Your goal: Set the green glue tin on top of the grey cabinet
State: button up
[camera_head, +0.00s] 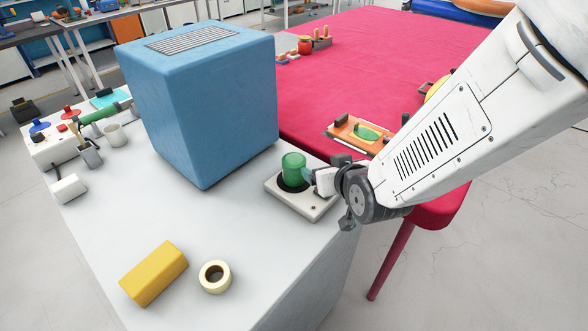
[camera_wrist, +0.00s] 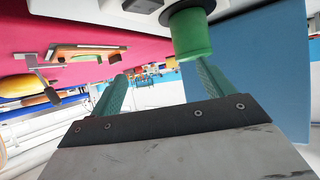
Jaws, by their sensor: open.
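The green glue tin (camera_head: 293,169) stands upright on the dark round plate of a small white warmer (camera_head: 302,203). The warmer is on the pale top of the grey cabinet (camera_head: 230,240), near its right edge. My gripper (camera_head: 315,180) is just right of the tin, at about its height. In the wrist view, the tin (camera_wrist: 190,35) is ahead of the open fingers (camera_wrist: 162,75), nearer the finger at right. Nothing is visibly held, and contact with the tin cannot be made out.
A large blue box (camera_head: 205,105) stands behind the warmer. A yellow block (camera_head: 153,273) and a tape roll (camera_head: 215,277) lie at the front; bare top lies between. A red table (camera_head: 380,60) adjoins at right, with an orange board (camera_head: 358,134) on it.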

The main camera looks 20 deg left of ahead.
aim_at(294, 169)
jog(key=shift+n+t+y, duration=0.3)
jog(key=shift+n+y, duration=0.1)
jog(key=shift+y, duration=0.3)
jog(key=a+f, duration=0.1)
jog(key=s+a, duration=0.1)
jog(key=a, duration=0.1)
jog(key=a+f, duration=0.1)
jog(key=shift+s+a+f, duration=0.2)
jog(key=shift+s+f, duration=0.1)
jog(key=shift+s, duration=0.1)
jog(key=x, duration=0.7)
jog(key=shift+w+a+f, duration=0.1)
jog(key=shift+a+f, duration=0.2)
jog(key=shift+a, duration=0.05)
jog(key=c, duration=1.4)
jog(key=shift+r, duration=0.1)
